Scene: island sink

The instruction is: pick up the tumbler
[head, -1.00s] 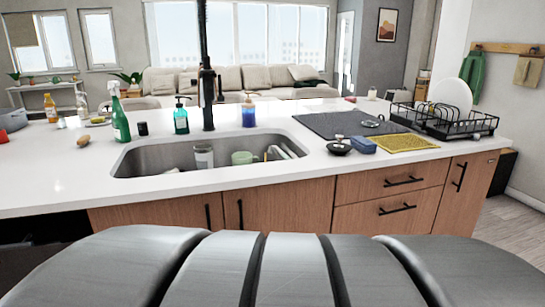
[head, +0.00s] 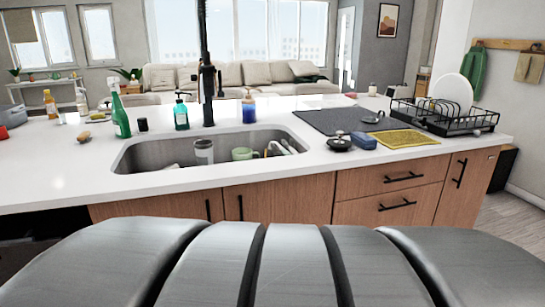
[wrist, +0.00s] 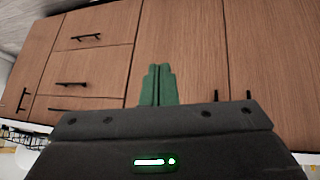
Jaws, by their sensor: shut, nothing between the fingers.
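A pale grey-white cylinder, which looks like the tumbler (head: 204,151), stands upright in the sink (head: 150,157) in the head view. Its lower part is hidden by the sink's front rim. A pale green mug (head: 243,154) is to its right. My gripper (wrist: 159,72) shows in the wrist view with its green fingers together and nothing between them. It is in front of the wooden cabinet doors, away from the tumbler. The tumbler is not in the wrist view.
The black faucet (head: 207,85) rises behind the sink near the tumbler. A green spray bottle (head: 119,112) and soap bottles stand on the counter behind it. The front-left counter is clear.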

